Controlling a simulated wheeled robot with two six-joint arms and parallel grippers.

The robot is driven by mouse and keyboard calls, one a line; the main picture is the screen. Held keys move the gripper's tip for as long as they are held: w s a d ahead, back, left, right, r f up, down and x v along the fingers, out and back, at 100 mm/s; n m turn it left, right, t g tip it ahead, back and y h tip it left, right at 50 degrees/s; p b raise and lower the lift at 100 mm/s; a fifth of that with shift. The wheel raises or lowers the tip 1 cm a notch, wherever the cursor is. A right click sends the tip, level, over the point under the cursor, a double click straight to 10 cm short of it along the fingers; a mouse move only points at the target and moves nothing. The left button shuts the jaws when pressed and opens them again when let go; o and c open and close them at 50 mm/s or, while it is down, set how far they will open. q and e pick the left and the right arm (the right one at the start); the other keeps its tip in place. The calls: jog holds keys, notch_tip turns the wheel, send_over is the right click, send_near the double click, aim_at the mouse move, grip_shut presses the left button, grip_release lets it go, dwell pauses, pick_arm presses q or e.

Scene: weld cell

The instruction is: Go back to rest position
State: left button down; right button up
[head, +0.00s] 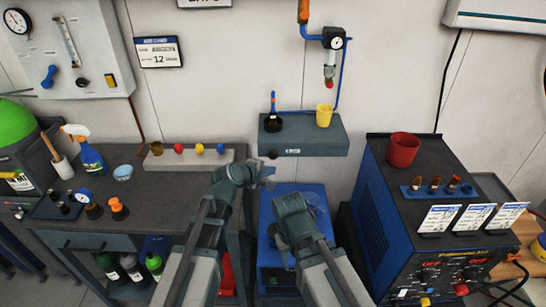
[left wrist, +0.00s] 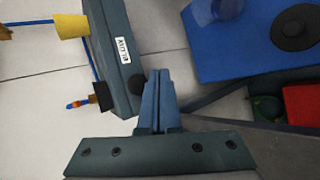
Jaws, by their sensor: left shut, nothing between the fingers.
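My left gripper (head: 267,172) is in front of the wall shelf, over the gap between the dark bench and the blue cabinet. In the left wrist view its two fingers (left wrist: 158,92) lie together, shut and empty, near the underside of the shelf. My right arm reaches in from the bottom, its wrist in front of the blue cabinet. The fingers of my right gripper are hidden, so I cannot tell their state.
The wall shelf (head: 325,143) holds a yellow cup (head: 324,116) and a dark bottle (head: 273,121). The blue cabinet (head: 268,238) is below. The dark bench (head: 155,190) is left, with a spray bottle (head: 88,150). A welder (head: 385,205) with a red cup (head: 403,150) stands right.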

pick_arm(q)
jog(key=shift+s, duration=0.5)
jog(key=s+d+f+m+g+y, duration=0.2)
jog(key=s+f+m+g, duration=0.35)
jog(key=s+m, duration=0.4)
jog(key=s+a+f+m+g+y, duration=0.1)
jog(key=s+a+m+g+y, duration=0.1)
jog(key=s, duration=0.5)
jog(key=s+a+f+m+g+y+p, duration=0.1)
jog(key=s+a+f+m+g+y, duration=0.1)
jog(key=s+a+m, duration=0.3)
jog(key=s+y, duration=0.1)
jog(key=s, duration=0.2)
jog(key=shift+y, duration=0.4)
